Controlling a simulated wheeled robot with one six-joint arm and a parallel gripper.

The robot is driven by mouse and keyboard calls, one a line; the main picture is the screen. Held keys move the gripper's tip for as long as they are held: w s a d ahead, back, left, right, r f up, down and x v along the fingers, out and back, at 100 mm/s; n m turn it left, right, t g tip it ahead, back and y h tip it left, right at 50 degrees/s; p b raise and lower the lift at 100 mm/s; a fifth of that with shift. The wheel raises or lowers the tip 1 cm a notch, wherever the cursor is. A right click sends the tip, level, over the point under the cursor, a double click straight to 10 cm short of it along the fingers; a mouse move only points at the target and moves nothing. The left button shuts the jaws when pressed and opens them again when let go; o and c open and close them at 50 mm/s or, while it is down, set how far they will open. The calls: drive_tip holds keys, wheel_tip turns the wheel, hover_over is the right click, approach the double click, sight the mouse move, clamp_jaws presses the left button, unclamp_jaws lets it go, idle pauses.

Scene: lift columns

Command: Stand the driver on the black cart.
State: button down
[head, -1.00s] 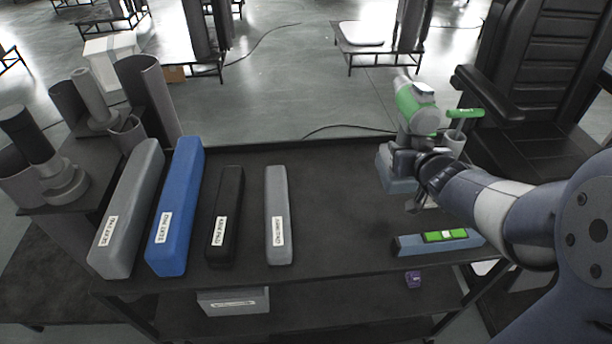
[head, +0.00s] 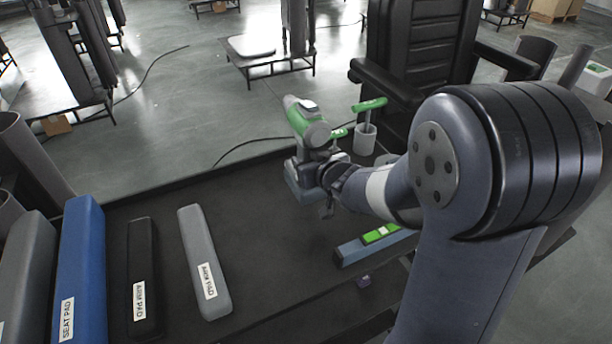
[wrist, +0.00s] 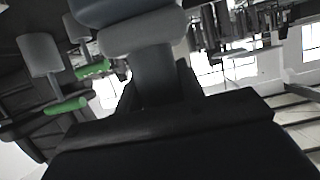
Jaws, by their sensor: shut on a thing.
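The driver (head: 308,125) is green and grey with a blue-grey block at its base. My gripper (head: 328,172) is shut on its handle and holds it upright at the far right of the black cart (head: 262,235). I cannot tell whether its base touches the cart top. In the wrist view the driver's grey handle (wrist: 153,75) stands between the dark jaws of my gripper (wrist: 155,105). My arm hides part of the cart's right side.
A grey pad (head: 203,262), a black pad (head: 143,275) and a blue pad (head: 82,265) lie on the cart's left. A blue bar with a green label (head: 368,246) lies near its right front. A black chair (head: 420,60) stands behind. The cart's middle is clear.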

drive_tip(key=shift+f+b, duration=0.45)
drive_tip(key=shift+f, duration=1.25)
drive_tip(key=shift+f, duration=0.15)
drive_tip(key=c, duration=0.9)
unclamp_jaws()
drive_tip(key=shift+f, duration=0.1)
drive_tip(key=shift+r, duration=0.25)
drive_tip(key=shift+p+v, duration=1)
drive_tip(key=shift+v, duration=5.05)
drive_tip(key=shift+f, duration=0.2)
